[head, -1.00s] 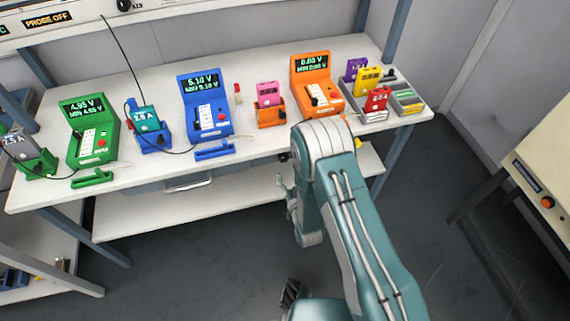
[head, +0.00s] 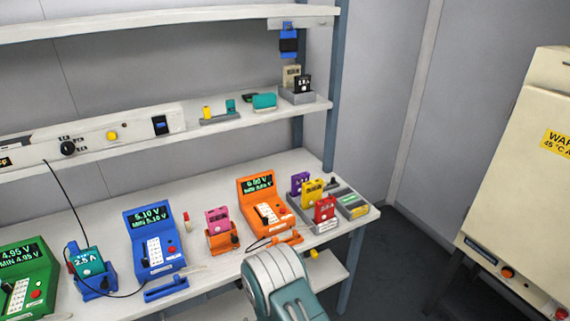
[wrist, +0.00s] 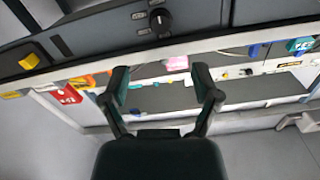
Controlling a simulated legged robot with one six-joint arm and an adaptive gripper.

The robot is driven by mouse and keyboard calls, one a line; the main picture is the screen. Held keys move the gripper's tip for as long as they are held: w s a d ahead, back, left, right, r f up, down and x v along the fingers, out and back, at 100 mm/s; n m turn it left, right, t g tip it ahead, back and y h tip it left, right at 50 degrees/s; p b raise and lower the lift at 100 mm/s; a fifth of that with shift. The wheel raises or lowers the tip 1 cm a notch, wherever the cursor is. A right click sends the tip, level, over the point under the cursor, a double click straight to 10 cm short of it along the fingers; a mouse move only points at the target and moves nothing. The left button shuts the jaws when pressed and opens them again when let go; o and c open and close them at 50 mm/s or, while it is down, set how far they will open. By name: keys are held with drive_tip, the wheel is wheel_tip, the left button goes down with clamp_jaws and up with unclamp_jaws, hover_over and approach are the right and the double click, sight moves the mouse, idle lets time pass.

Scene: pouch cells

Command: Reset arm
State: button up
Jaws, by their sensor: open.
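My arm (head: 283,285) shows at the bottom of the head view, in front of the bench; my gripper is out of sight there. In the wrist view my gripper (wrist: 163,80) is open, with its two dark fingers apart and nothing between them. Beyond the fingers, the wrist view shows a pink cell (wrist: 177,63), a red cell (wrist: 68,95) and a teal cell (wrist: 300,45), all apart from the fingers.
The bench (head: 208,272) carries green, blue (head: 153,242) and orange (head: 264,205) testers. A pink cell (head: 217,220) stands in an orange holder. Purple, yellow and red cells stand at right. A shelf (head: 235,119) runs above. A cream cabinet (head: 520,170) stands right; floor lies between.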

drive_tip(key=w+d+r+m+g+h, duration=0.1)
drive_tip(key=w+d+r+g+h, duration=0.2)
drive_tip(key=w+r, duration=0.75)
drive_tip(key=s+d+r+m+g+h, duration=0.1)
drive_tip(key=d+r+h, duration=0.1)
drive_tip(key=d+r, duration=0.4)
drive_tip(key=s+d+r+h, duration=0.1)
drive_tip(key=s+d+r, duration=0.15)
drive_tip(key=r, duration=0.55)
drive_tip(key=s+d+r+g+h, duration=0.1)
drive_tip(key=s+d+r, duration=0.3)
drive_tip(key=s, duration=0.4)
drive_tip(key=s+d+r+m+g+h, duration=0.1)
drive_tip(key=s+d+r+g, duration=0.2)
drive_tip(key=s, duration=0.5)
drive_tip(key=s+d+r+m+g+h, duration=0.1)
drive_tip(key=s+d+r, duration=0.4)
drive_tip(key=s+d, duration=0.2)
drive_tip(key=shift+s+d+r+g, duration=0.2)
drive_tip(key=shift+s+g, duration=0.2)
drive_tip(key=shift+s, duration=0.35)
